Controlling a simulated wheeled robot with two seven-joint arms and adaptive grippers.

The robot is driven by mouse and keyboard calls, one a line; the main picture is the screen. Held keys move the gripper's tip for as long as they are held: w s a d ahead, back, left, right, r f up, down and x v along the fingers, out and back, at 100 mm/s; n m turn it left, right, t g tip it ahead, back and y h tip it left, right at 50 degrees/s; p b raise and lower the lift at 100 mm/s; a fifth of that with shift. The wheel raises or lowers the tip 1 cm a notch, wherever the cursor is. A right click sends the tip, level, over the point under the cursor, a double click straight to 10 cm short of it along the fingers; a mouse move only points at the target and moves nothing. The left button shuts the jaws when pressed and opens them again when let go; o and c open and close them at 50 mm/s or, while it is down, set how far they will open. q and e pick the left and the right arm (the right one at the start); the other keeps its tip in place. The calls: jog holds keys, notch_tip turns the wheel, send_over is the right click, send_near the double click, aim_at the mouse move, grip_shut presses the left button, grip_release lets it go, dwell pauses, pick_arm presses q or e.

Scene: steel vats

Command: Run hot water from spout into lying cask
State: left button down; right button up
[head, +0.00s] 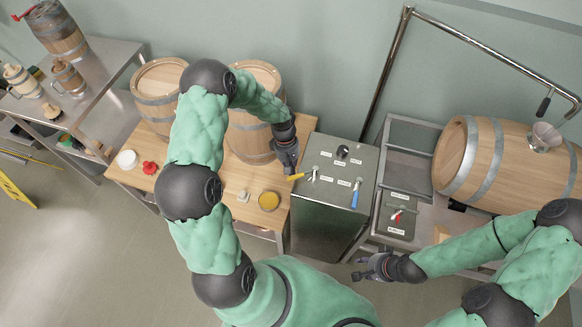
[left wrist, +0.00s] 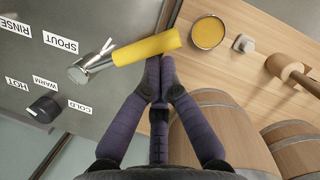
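The lying cask (head: 508,160) rests on its side at the right, with a funnel (head: 545,138) in its top. The chrome spout pipe (head: 480,47) ends in a dark nozzle (head: 543,105) above the funnel. The steel control box (head: 330,215) bears a black knob (left wrist: 43,108) labelled hot, warm and cold; its setting is unclear. A yellow-sleeved lever (left wrist: 146,48) sits by the spout and rinse labels. My left gripper (left wrist: 154,62) has its fingertips together against the sleeve's side, with nothing visible between them. My right gripper (head: 361,268) is open and empty below the small panel.
A blue lever (head: 355,194) is on the same box. A red lever (head: 397,216) sits on the small panel. Two upright casks (head: 158,92) stand on the wooden table (head: 205,190), with a yellow-topped pot (head: 269,201) near its edge. Floor is free at lower left.

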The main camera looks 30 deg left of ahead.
aim_at(294, 179)
pick_arm(q)
jog(key=s+d+n, duration=0.1)
jog(key=s+d+n+b, duration=0.1)
jog(key=n, duration=0.1)
jog(key=shift+s+n+t+h, duration=0.1)
jog(key=shift+n+t+h, duration=0.2)
jog(key=shift+t, duration=0.1)
jog(key=d+n, duration=0.1)
jog(key=s+d+n+b, duration=0.1)
jog(key=n, duration=0.1)
jog(key=shift+d+t, duration=0.1)
jog(key=shift+t, duration=0.3)
jog(key=shift+s+d+n, duration=0.1)
jog(key=shift+d+n, duration=0.15)
jog(key=shift+n, duration=0.15)
jog(key=shift+s+d, duration=0.1)
jog(key=shift+d, duration=0.55)
